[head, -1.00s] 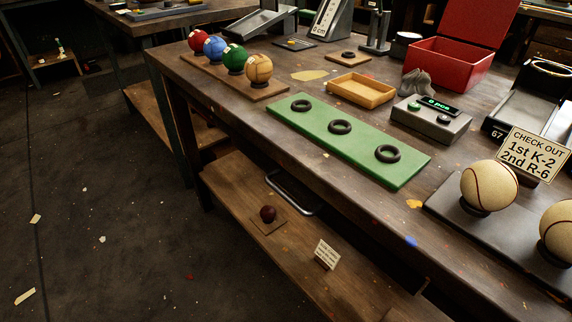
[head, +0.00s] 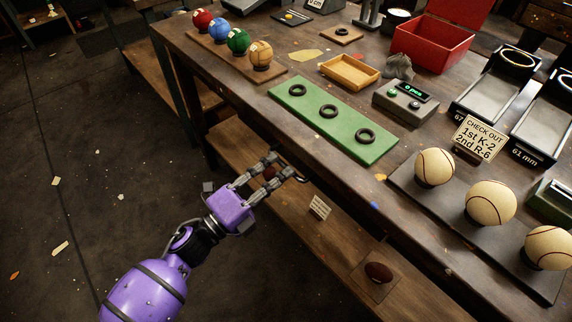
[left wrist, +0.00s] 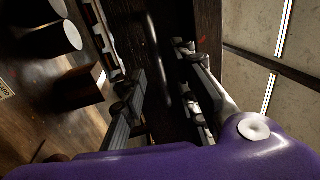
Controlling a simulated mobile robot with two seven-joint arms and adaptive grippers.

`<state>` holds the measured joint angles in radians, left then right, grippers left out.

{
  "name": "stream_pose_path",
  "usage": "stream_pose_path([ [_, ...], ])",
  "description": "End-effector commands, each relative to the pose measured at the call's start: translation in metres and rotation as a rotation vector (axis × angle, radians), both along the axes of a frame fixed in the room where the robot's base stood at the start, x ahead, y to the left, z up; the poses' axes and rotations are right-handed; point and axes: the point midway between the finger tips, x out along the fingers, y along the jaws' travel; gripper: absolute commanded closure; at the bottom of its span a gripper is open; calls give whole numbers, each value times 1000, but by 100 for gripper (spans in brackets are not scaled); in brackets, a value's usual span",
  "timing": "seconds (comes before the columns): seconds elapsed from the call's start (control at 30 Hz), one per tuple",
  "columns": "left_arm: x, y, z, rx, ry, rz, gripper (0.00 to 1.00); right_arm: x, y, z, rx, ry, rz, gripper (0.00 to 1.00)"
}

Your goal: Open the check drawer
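The check drawer shows by its dark bar handle (head: 300,168) under the workbench's front edge; its front is in shadow, and I cannot make out any gap. In the left wrist view the handle (left wrist: 154,50) is a dark curved bar running between my fingers. My left gripper (head: 281,165), on a purple arm, reaches to the handle. Its two fingers stand apart in the left wrist view (left wrist: 162,85), one on each side of the bar. I cannot tell whether they touch it. My right gripper is out of view.
The workbench carries a green board (head: 335,122) with black rings, a red box (head: 432,45), a check-out sign (head: 478,138) and stitched balls (head: 490,202). A lower shelf holds a small card (head: 320,207) and a dark ball (head: 378,272). The floor at left is open.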

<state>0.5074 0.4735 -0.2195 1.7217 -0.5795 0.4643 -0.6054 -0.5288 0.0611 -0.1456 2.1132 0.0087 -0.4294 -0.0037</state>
Motion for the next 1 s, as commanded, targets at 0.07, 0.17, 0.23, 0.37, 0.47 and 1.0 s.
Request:
stream_pose_path([
  [0.07,8,-9,3,-1,-2,-1,72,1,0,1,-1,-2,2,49],
  [0.17,16,-16,4,-1,1,0,72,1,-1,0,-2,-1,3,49],
  [0.23,19,-19,5,-1,1,0,72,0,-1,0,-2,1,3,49],
  [0.37,21,-21,6,-2,2,1,72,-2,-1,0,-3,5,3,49],
  [0.47,21,-21,6,-2,2,0,72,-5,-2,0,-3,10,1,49],
  [1.0,21,-21,5,-2,2,0,100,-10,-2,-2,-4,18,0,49],
])
